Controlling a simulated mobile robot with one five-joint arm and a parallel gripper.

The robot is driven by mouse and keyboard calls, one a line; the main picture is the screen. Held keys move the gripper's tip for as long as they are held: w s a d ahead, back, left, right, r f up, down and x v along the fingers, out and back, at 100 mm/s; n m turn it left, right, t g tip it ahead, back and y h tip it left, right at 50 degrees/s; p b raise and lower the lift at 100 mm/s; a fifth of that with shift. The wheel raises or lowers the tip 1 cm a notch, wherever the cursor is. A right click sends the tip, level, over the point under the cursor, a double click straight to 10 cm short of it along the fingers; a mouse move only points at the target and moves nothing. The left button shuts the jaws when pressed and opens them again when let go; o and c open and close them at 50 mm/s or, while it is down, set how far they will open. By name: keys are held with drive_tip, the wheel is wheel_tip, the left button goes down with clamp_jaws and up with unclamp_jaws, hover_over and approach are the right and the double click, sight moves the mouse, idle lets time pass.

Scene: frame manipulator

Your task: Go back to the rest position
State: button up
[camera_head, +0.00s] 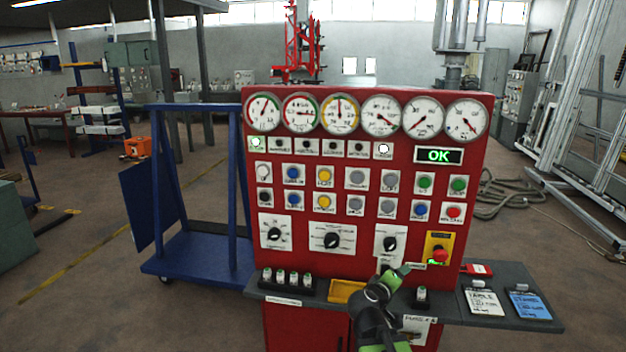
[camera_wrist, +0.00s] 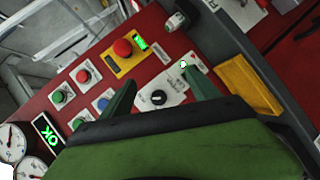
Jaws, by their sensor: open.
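My gripper (camera_head: 392,272) is low in front of the red control panel (camera_head: 300,215), just below the right-hand black rotary knob (camera_head: 390,243). In the wrist view my gripper (camera_wrist: 160,80) is open, its two dark green fingers spread apart. The knob (camera_wrist: 158,98) shows between the fingers, with nothing seen held. Whether a fingertip touches the panel I cannot tell. The panel's screen (camera_head: 438,155) reads OK in green. A red mushroom button (camera_head: 440,255) on a yellow plate is right of the gripper.
A shelf along the panel's foot bears a rack of several fuses (camera_head: 287,283), a yellow tray (camera_head: 345,291), a single fuse (camera_head: 421,295) and two clipboards (camera_head: 484,302) (camera_head: 529,305). A blue cart (camera_head: 200,255) stands to the left. Hoses (camera_head: 510,190) lie on the floor to the right.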

drive_tip(key=s+d+f+m+g+y+p, duration=0.2)
drive_tip(key=s+d+f+m+g+y, duration=0.1)
drive_tip(key=s+f+m+g, duration=0.35)
drive_tip(key=s+a+f+g+y, duration=0.4)
drive_tip(key=s+a+f+y, duration=0.1)
drive_tip(key=s+a, duration=0.5)
drive_tip(key=shift+s+a+f+g, duration=0.3)
drive_tip(key=shift+s+f+g, duration=0.1)
drive_tip(key=shift+s, duration=0.3)
